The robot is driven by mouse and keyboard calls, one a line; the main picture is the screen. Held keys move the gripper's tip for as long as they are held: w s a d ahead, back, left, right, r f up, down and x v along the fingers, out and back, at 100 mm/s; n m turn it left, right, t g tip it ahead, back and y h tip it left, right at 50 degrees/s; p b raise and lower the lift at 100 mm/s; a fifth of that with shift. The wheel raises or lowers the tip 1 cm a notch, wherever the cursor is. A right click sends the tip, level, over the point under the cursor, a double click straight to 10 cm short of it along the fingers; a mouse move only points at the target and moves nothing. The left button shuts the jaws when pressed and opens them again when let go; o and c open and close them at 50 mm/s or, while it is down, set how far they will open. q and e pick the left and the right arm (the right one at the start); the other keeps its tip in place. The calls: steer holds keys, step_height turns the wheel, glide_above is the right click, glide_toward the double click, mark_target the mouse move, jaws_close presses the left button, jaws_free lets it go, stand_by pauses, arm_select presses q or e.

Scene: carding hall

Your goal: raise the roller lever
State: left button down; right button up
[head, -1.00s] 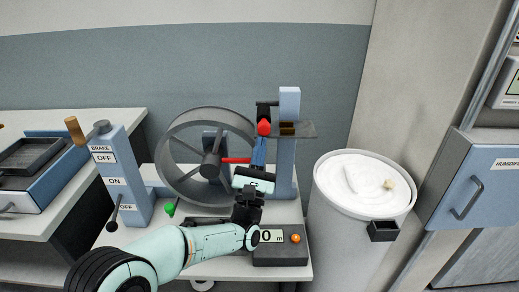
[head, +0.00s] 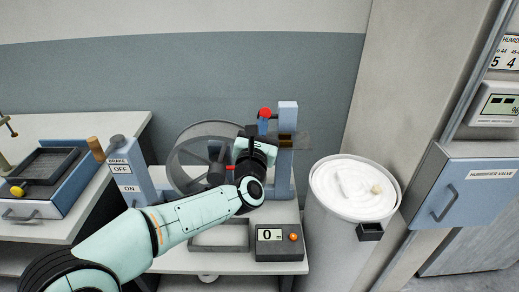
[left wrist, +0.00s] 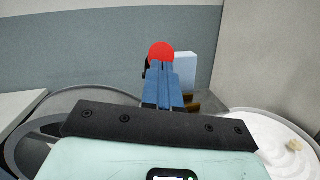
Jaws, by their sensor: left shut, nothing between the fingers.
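The roller lever's red round knob (head: 265,113) is near the top of a pale blue post (head: 288,125), just left of it. The knob also shows in the left wrist view (left wrist: 161,52), in front of a black part. My left gripper (head: 263,125) points up from below, its blue fingers shut with nothing between them. In the left wrist view the fingertips (left wrist: 163,68) are right under the knob and seem to touch it. Most of the lever's arm is hidden behind my gripper.
A large grey drum wheel (head: 185,150) stands left of the post, partly behind my arm. A box with a "0" display (head: 279,255) sits on the bench front. A labelled brake box (head: 128,180) is at left. A white-filled can (head: 330,185) stands right.

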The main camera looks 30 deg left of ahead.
arm_select(q)
steer(key=w+r+g+p, duration=0.1)
steer(key=p, duration=0.1)
steer(key=a+r+g+p, duration=0.1)
steer(key=r+p, duration=0.1)
steer(key=w+r+h+p, duration=0.1)
steer(key=r+p, duration=0.1)
steer(key=shift+w+a+r+n+g+p, duration=0.2)
steer(key=shift+w+a+n+g+p, duration=0.1)
steer(key=shift+g+p, duration=0.1)
steer(key=w+a+r+p, duration=0.2)
steer(key=w, duration=0.1)
steer(key=w+a+r+p, duration=0.1)
steer(key=r, duration=0.1)
steer(key=shift+w+p, duration=0.3)
steer(key=shift+w, duration=0.1)
steer(key=shift+w+a+r, duration=0.3)
steer(key=shift+w+a, duration=0.1)
steer(key=shift+w, duration=0.25)
arm_select(e)
steer(key=w+r, duration=0.6)
steer(key=r, duration=0.7)
steer(key=shift+w+a+r, duration=0.15)
steer(key=shift+a, duration=0.15)
